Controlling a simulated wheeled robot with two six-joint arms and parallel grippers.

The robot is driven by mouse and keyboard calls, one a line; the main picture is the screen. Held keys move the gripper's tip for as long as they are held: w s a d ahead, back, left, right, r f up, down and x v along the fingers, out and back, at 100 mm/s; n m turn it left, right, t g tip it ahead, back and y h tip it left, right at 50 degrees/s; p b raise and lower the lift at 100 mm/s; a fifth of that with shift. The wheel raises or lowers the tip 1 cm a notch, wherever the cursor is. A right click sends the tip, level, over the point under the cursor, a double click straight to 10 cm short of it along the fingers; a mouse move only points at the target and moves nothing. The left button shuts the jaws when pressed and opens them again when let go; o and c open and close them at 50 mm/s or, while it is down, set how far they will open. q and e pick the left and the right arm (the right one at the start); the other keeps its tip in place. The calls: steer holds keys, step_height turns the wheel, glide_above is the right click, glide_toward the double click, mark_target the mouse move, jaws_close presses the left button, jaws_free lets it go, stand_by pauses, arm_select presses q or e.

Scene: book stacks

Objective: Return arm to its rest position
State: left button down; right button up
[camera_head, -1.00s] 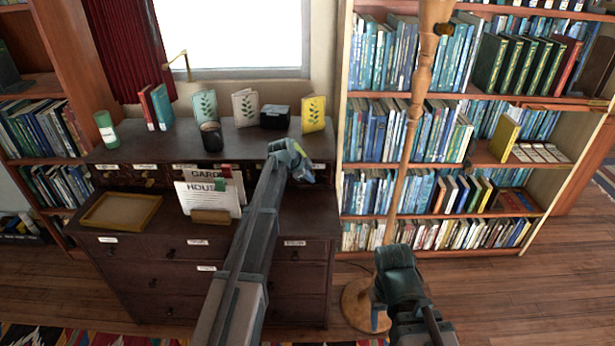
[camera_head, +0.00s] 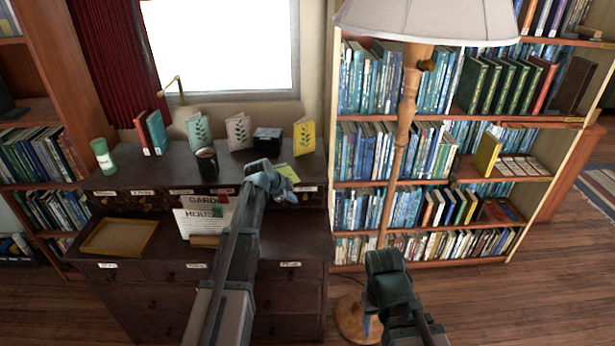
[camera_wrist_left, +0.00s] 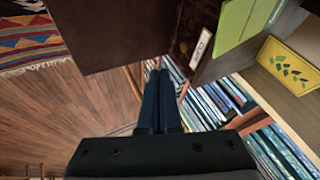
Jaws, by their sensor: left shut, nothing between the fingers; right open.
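My left arm comes in from the bottom in the head view, and its gripper (camera_head: 270,182) is over the right part of the dark dresser. In the left wrist view its two fingers (camera_wrist_left: 158,88) are together with nothing between them. The fingers point past the dresser's edge toward the bookcase and floor. A flat green card (camera_wrist_left: 243,22) and an upright yellow card with leaves (camera_wrist_left: 290,66) are to their right, apart from them. My right gripper (camera_head: 385,275) is open in front of the lamp base and bookcase; its fingertips are mostly hidden.
The dresser (camera_head: 150,255) holds several cards and books, a dark cup (camera_head: 206,162), a black box (camera_head: 267,140) and a wooden tray (camera_head: 120,237). A floor lamp (camera_head: 408,95) stands before the right bookcase (camera_head: 440,183). The wooden floor at right (camera_head: 500,300) is clear.

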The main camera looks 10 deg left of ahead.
arm_select(q)
steer(key=s+d+f+n+g+p, duration=0.15)
steer(key=s+d+n+g, duration=0.25)
steer(key=s+d, duration=1.35)
steer(key=s+d+n+g+y, duration=0.2)
steer(key=s+n+g+y, duration=0.1)
steer(key=s, duration=1.5)
steer(key=f+n+y, duration=0.1)
steer(key=n, duration=0.1)
steer(key=shift+s+n, duration=0.35)
steer(key=shift+n, duration=0.05)
